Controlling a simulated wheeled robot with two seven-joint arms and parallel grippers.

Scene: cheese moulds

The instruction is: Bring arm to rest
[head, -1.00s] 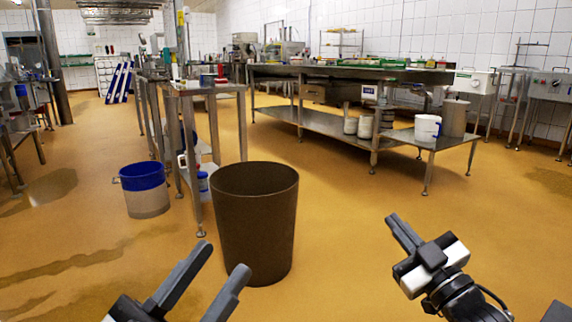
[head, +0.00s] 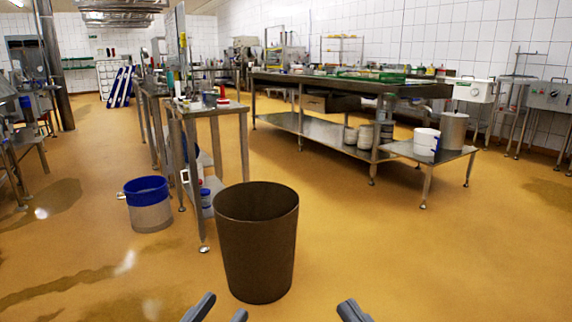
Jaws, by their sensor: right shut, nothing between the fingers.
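My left gripper (head: 221,309) shows only its fingertips at the bottom edge of the head view, left of centre. The tips are apart with nothing seen between them, so it is open. My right gripper (head: 352,311) shows only its grey fingertips at the bottom edge, right of centre. They are together and empty. Both grippers appear low in the picture, in front of a brown bin (head: 257,250). The rest of both arms is out of view.
A blue-and-white bucket (head: 149,212) stands on the floor left of the bin, beside a narrow steel table (head: 212,108). A long steel workbench (head: 335,84) with a low side shelf (head: 428,152) stands behind. The yellow floor at right is clear.

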